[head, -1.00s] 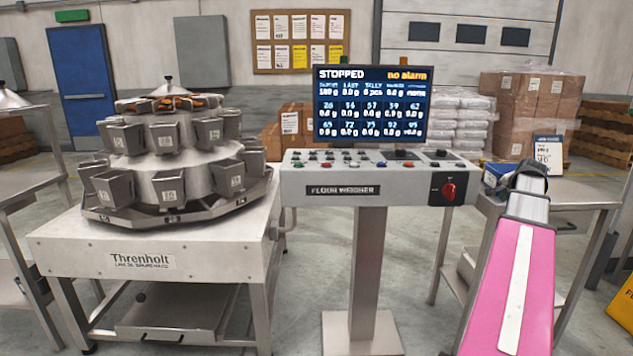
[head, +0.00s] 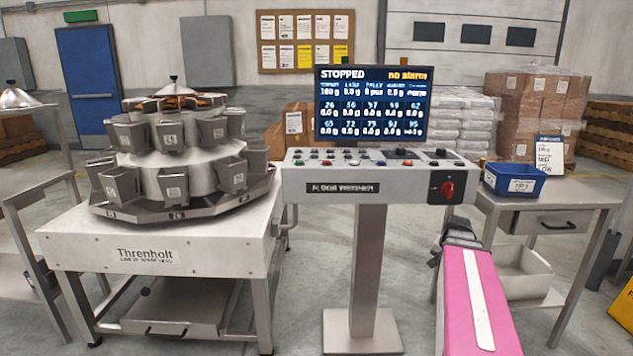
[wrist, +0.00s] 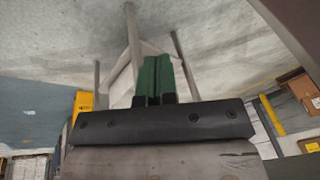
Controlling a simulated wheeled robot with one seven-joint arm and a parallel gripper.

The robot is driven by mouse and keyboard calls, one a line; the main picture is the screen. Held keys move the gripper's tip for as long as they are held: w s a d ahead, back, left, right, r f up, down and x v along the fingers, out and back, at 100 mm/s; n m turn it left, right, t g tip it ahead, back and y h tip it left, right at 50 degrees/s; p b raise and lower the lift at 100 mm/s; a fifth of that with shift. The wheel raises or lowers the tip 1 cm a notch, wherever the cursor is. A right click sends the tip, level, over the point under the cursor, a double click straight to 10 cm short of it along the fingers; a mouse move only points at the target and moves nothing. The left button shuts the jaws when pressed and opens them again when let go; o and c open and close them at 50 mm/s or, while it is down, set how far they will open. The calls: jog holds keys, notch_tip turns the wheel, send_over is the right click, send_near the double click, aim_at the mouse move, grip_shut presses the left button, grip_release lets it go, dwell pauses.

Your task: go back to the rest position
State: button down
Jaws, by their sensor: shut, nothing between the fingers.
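My gripper (wrist: 153,78) shows in the wrist view with its two green fingers together and nothing between them. In the head view my pink arm reaches up from the lower right, and its dark end (head: 458,230) is just right of the console's post, below the control panel. The fingers themselves are hard to make out there. The gripper is apart from the control console (head: 375,190), whose screen (head: 373,104) reads STOPPED and "no alarm".
A multihead weigher (head: 178,165) stands on a steel table (head: 75,235) at the left. A blue bin (head: 514,181) and a sign card (head: 549,156) stand on the right-hand table (head: 590,195). Open floor (head: 310,260) lies between the weigher table and the console post.

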jog(key=s+a+f+n+g, duration=0.1)
jog(key=s+a+f+n, duration=0.1)
jog(key=a, duration=0.6)
jog(key=s+a+f+n+g, duration=0.1)
jog(key=s+a+f+n, duration=0.2)
jog(key=a, duration=0.5)
jog(key=s+a+f+n+g, duration=0.1)
jog(key=s+a+f+n, duration=0.2)
jog(key=a+f, duration=0.3)
jog(key=s+a, duration=0.1)
jog(key=a, duration=0.1)
jog(key=shift+s+a+f, duration=0.2)
jog(key=shift+s+a, duration=0.15)
